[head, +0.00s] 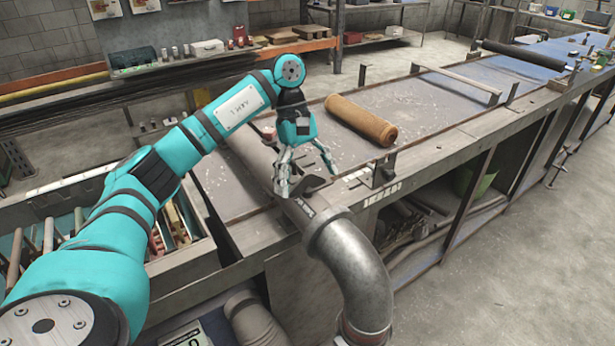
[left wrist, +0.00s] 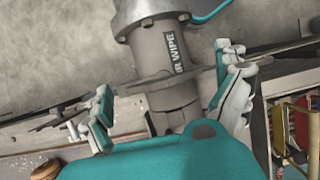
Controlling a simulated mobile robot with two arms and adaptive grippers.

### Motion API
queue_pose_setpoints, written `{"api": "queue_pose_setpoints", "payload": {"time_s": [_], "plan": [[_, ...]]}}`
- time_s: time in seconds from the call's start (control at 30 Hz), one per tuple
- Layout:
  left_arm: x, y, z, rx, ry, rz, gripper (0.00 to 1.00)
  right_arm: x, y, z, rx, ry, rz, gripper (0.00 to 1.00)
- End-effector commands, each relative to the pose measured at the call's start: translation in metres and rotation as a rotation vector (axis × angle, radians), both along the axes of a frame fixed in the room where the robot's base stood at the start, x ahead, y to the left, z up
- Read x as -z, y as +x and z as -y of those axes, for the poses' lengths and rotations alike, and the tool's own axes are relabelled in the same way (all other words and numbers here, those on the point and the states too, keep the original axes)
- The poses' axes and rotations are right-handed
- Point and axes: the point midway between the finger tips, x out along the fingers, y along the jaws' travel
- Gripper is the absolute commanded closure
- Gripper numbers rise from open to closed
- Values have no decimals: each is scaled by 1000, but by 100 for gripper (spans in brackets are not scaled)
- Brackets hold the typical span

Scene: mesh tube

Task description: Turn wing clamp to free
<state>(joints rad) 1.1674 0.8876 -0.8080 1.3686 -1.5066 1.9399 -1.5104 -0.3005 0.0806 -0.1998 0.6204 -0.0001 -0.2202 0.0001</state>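My left gripper (head: 308,181) points down over a grey metal pipe (head: 362,262) at the near edge of the long table. Its fingers are spread apart. A dark flat piece (head: 312,186), which looks like the wing clamp, lies on the pipe between the fingertips. In the left wrist view, the left gripper (left wrist: 166,75) has one finger on each side of the pipe (left wrist: 160,50), which carries an "AIR WIPE" label. A flat grey wing-like plate (left wrist: 143,83) crosses the pipe between the fingers. I cannot tell whether any finger touches it. My right gripper is not in view.
A brown roll (head: 362,120) lies on the long table (head: 440,104) beyond the gripper. A small upright bracket (head: 384,168) stands on its near edge. A bin of tools (head: 165,232) is at the left. Bare floor (head: 510,235) lies at the right.

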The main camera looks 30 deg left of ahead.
Motion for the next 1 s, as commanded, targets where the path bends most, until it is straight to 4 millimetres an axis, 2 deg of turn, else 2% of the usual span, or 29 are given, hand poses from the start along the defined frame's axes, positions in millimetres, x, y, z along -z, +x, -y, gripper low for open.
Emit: {"api": "queue_pose_setpoints", "payload": {"time_s": [0.2,0.33,0.7,1.0], "plan": [[-1,0,0,-1,1,-2,0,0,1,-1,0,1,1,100],[-11,2,-4,-2,0,0,0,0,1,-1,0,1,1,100],[-76,13,-29,-3,2,3,0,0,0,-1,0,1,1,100],[-106,18,-40,-1,1,0,0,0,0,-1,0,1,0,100]]}}
